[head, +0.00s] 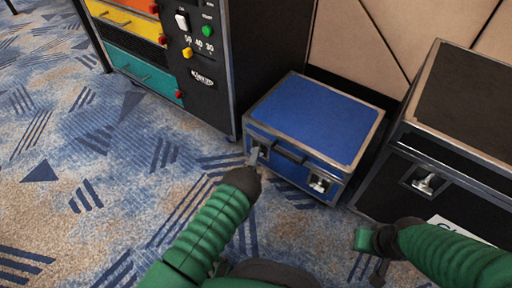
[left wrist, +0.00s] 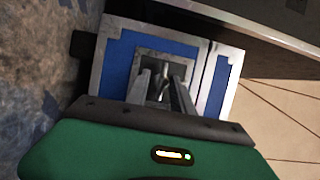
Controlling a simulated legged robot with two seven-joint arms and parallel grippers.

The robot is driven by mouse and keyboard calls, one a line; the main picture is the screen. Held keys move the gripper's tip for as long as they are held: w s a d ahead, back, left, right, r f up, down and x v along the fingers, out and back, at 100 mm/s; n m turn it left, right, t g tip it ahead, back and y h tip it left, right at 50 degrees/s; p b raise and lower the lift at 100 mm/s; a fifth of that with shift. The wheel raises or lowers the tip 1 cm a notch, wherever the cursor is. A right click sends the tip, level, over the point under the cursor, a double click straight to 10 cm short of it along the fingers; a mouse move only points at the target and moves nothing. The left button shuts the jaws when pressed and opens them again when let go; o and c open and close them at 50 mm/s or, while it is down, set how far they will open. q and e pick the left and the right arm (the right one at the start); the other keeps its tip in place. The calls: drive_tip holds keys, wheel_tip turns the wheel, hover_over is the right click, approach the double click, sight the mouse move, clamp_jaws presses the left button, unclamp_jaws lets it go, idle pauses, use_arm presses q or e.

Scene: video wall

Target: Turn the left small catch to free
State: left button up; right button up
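A blue case (head: 314,118) with metal edges stands on the carpet, with two small catches on its front. The left small catch (head: 263,150) is partly hidden by my left gripper (head: 254,156), whose fingertips are at it. In the left wrist view the catch (left wrist: 163,88) sits upright in a square metal recess, between the two fingers of the left gripper (left wrist: 163,82). The fingers are apart; contact with the catch is not clear. The right small catch (head: 319,184) is free of any gripper. My right gripper (head: 369,242) is low at the right, its fingers unclear.
A black rack (head: 210,75) with colored drawers and knobs stands left of the case. A larger black case (head: 455,150) with its own latch stands close on the right. A beige panel wall is behind. The patterned carpet (head: 110,190) is open in front.

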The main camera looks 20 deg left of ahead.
use_arm(q)
drive_tip(key=shift+r, duration=0.1)
clamp_jaws()
idle(0.3)
drive_tip(key=shift+a+r+n+g+h+p, duration=0.1)
drive_tip(key=shift+n+g+h+p, duration=0.85)
drive_tip(key=shift+n+p, duration=1.15)
drive_tip(key=shift+a+f+n+g+h+p, duration=0.1)
drive_tip(key=shift+n+g+h+p, duration=0.8)
drive_tip(key=shift+n+p, duration=1.15)
drive_tip(key=shift+a+r+n+g+h+p, duration=0.1)
drive_tip(key=shift+n+g+h+p, duration=0.8)
drive_tip(key=shift+n+p, duration=1.15)
drive_tip(key=shift+n+b, duration=0.5)
drive_tip(key=shift+n, duration=0.1)
